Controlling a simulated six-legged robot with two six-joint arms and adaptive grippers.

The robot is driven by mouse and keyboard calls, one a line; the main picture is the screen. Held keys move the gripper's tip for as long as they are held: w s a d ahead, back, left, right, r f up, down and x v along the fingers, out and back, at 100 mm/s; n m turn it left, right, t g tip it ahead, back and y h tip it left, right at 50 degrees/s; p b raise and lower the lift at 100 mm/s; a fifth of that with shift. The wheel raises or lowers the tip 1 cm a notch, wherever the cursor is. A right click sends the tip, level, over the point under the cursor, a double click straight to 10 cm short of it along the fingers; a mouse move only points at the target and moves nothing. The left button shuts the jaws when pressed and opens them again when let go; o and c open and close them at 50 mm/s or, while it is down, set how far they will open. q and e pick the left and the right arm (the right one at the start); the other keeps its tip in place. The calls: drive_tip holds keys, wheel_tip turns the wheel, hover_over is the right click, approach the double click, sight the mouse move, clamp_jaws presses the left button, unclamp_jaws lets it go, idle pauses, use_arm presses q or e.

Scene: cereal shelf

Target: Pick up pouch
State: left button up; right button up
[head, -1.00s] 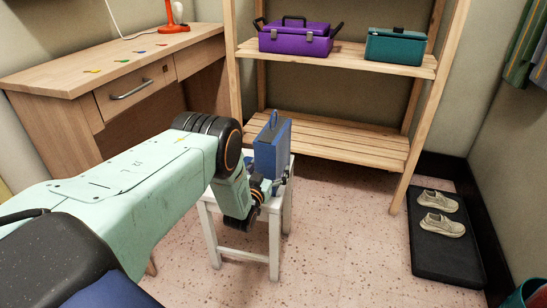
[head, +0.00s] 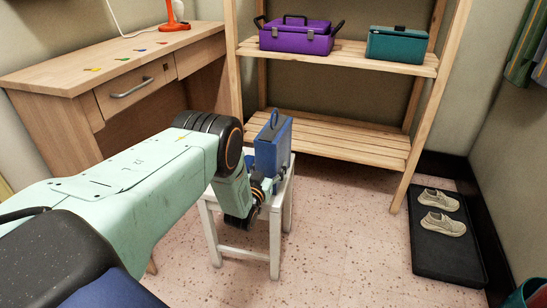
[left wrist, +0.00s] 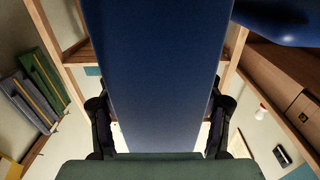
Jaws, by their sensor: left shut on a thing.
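The blue pouch (head: 272,146) is upright at the white stool, with a dark loop on its top. In the left wrist view the pouch (left wrist: 155,70) fills the middle of the picture between the two fingers. My left gripper (left wrist: 158,132) is shut on it, one finger on each side. In the head view my left gripper (head: 270,190) is low at the pouch, partly hidden by my wrist. Whether the pouch touches the stool seat cannot be told. My right gripper is not in view.
The white stool (head: 275,225) stands before a wooden shelf (head: 340,139) holding a purple case (head: 296,38) and a teal case (head: 397,46). A wooden desk (head: 60,76) stands left. Shoes (head: 440,222) lie on a black tray (head: 430,262) at right. Open floor lies between.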

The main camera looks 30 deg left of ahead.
sight(270, 138)
use_arm(q)
drive_tip(key=shift+r, duration=0.15)
wheel_tip(270, 138, up, 10)
drive_tip(key=p, duration=0.5)
idle(0.5)
